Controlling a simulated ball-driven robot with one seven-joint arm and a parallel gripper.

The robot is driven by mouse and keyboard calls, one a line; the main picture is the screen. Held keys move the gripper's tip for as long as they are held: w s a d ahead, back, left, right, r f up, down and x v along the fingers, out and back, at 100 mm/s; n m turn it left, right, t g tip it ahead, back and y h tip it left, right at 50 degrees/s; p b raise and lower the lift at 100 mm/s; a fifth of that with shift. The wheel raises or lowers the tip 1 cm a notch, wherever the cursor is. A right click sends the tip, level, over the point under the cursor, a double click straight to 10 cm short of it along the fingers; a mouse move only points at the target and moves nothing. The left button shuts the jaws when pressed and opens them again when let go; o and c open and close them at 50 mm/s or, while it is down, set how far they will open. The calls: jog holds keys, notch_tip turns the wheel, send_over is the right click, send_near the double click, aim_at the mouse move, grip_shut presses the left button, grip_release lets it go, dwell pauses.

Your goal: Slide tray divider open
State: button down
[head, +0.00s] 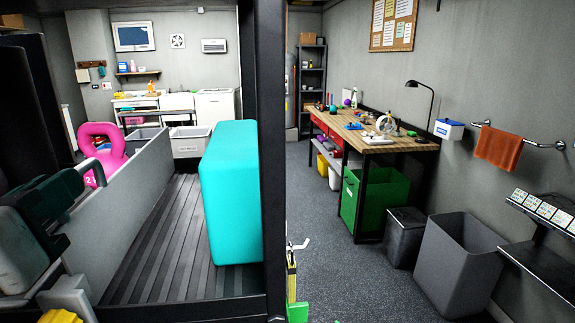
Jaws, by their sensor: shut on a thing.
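The tray (158,262) has a dark slatted floor and stands close in front of me at the left. Its divider is a long grey upright panel (135,205) running from near to far. A pink kettlebell (100,148) stands on the left side of the panel, its lower part hidden. A tall teal block (230,190) stands on the right side, apart from the panel. My gripper (66,262), dark green and grey, is at the near left and shut on the near end of the divider. Its fingertips are partly hidden.
A thick black post (272,150) rises at the tray's right edge. Beyond it are open floor (330,240), a workbench (385,146), a green bin (375,200) and a grey bin (460,265). A dark upright blocks the far left.

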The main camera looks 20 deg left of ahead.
jog(key=s+a, duration=0.2)
jog(key=a, duration=0.1)
jog(key=s+a, duration=0.1)
jog(key=shift+a, duration=0.3)
jog(key=c, duration=1.2)
grip_release()
jog(key=shift+o, duration=0.2)
jog(key=b+v, duration=0.2)
jog(key=v, duration=0.9)
